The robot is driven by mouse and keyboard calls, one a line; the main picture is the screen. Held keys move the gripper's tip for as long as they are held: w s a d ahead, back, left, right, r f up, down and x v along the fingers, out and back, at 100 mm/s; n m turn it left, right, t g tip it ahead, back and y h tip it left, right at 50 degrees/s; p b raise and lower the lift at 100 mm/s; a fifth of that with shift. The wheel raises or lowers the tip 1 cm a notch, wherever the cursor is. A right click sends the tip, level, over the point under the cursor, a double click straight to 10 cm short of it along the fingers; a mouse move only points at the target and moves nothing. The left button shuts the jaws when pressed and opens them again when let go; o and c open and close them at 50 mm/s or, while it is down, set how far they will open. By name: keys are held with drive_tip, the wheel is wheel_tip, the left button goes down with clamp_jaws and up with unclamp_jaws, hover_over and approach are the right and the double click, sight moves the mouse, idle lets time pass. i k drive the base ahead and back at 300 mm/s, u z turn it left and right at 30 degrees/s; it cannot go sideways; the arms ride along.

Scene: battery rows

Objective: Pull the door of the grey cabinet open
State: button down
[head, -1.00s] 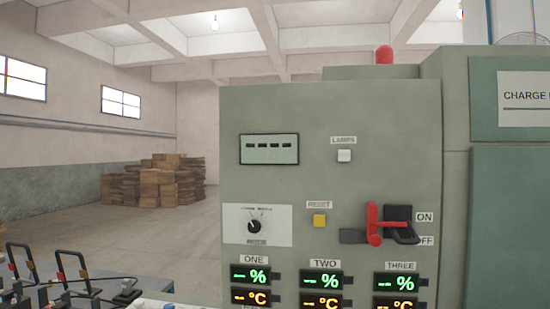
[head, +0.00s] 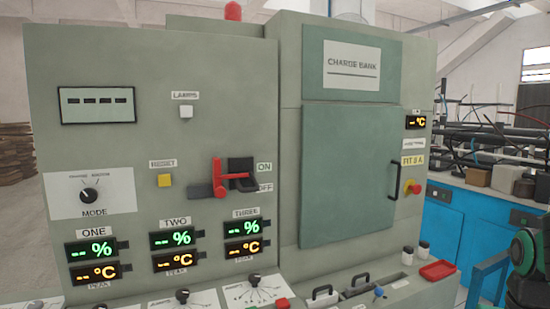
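The grey cabinet (head: 290,180) labelled CHARGE BANK stands in the middle right of the head view. Its grey-green door (head: 345,175) looks shut and flush with the front. A dark vertical bar handle (head: 394,180) is on the door's right edge. My gripper is not in view. A dark rounded part with green rings at the lower right edge looks like a piece of my arm, well to the right of the door.
A control panel (head: 150,225) with a red-handled switch (head: 220,180) stands left of the door. A ledge below the door carries black handles, small jars (head: 424,249) and a red tray (head: 437,270). A blue bench (head: 480,220) with clutter is at the right.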

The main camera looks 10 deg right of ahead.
sight(351, 166)
drive_tip(key=z, duration=0.55)
drive_tip(key=i, duration=1)
drive_tip(key=z, duration=0.1)
